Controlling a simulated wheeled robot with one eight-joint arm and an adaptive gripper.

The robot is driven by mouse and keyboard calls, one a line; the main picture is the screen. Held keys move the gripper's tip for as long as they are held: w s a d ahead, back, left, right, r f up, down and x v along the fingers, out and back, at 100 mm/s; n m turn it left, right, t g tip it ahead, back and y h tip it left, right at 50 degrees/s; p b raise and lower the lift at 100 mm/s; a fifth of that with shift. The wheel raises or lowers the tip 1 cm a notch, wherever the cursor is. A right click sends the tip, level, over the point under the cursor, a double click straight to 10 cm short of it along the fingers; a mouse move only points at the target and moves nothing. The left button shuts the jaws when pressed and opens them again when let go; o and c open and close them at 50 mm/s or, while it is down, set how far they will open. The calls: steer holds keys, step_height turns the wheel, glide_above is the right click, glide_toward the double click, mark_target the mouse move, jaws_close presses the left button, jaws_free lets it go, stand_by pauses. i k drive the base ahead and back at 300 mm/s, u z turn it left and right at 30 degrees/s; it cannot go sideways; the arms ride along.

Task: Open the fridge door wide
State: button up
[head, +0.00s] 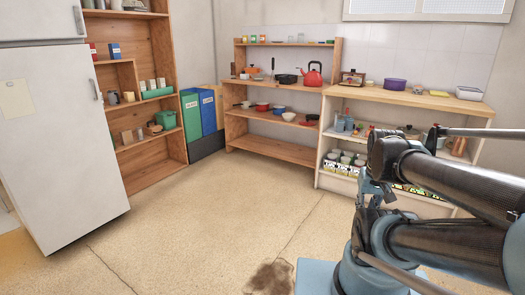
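A white fridge (60,130) stands at the left edge of the head view. Its large lower door and the smaller door above both look shut. A vertical handle (95,89) sits near the right edge of the lower door, and another handle (78,19) is on the upper door. A pale paper is stuck on the lower door. My arm reaches in from the right, well away from the fridge. My gripper itself is outside the picture, so its state does not show.
A wooden shelf (176,64) with jars and boxes stands beside the fridge. Green and blue bins (208,111) are in the corner. A low wooden shelf (271,149) and a pale shelf unit (421,99) hold kitchenware. The floor (190,230) before the fridge is clear, with a dark stain near the bottom.

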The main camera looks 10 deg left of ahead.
mark_target(59, 165)
steer(key=i, duration=0.5)
steer(key=u, duration=2.5)
steer(key=i, duration=2.45)
steer(key=z, duration=1.3)
